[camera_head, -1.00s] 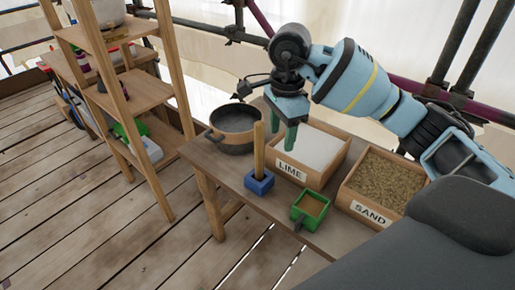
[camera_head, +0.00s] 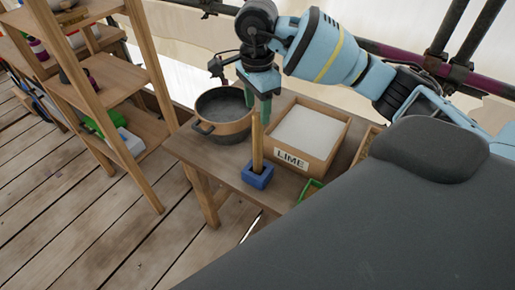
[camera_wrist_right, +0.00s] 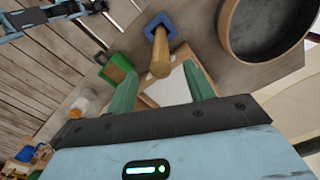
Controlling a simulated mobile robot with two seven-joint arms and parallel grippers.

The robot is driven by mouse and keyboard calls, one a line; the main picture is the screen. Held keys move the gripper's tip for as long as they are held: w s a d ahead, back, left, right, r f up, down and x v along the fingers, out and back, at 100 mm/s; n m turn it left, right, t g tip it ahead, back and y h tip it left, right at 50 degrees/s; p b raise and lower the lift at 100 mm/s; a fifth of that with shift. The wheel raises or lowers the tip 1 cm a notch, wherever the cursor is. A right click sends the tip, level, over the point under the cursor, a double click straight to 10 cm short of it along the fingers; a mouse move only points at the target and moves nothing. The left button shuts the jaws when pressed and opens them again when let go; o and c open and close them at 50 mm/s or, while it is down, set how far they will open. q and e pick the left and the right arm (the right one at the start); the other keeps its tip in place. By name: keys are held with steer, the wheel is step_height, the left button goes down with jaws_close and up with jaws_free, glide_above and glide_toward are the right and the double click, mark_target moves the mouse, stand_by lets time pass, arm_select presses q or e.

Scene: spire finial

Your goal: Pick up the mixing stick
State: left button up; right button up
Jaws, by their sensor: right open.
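The mixing stick (camera_head: 257,145) is a plain wooden rod standing upright in a small blue holder (camera_head: 258,176) on the wooden table. My right gripper (camera_head: 258,108) is open and points down, with green fingers close to the top of the stick. In the right wrist view the end of the stick (camera_wrist_right: 160,68) shows ahead of the gap between the two green fingers (camera_wrist_right: 162,92), with nothing held. The blue holder (camera_wrist_right: 160,24) shows behind it. I cannot tell how far the fingertips are from the stick. My left gripper is not in view.
A dark pot (camera_head: 222,115) stands left of the stick. A wooden box labelled LIME (camera_head: 291,160) with white powder is to its right. A green container (camera_head: 311,187) is partly hidden by my body. A wooden shelf (camera_head: 112,78) stands at the left.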

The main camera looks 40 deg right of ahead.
mark_target(258, 114)
steer(key=shift+d+f+p, duration=0.15)
steer(key=shift+f+p, duration=0.15)
steer(key=shift+f, duration=2.4)
jaws_close()
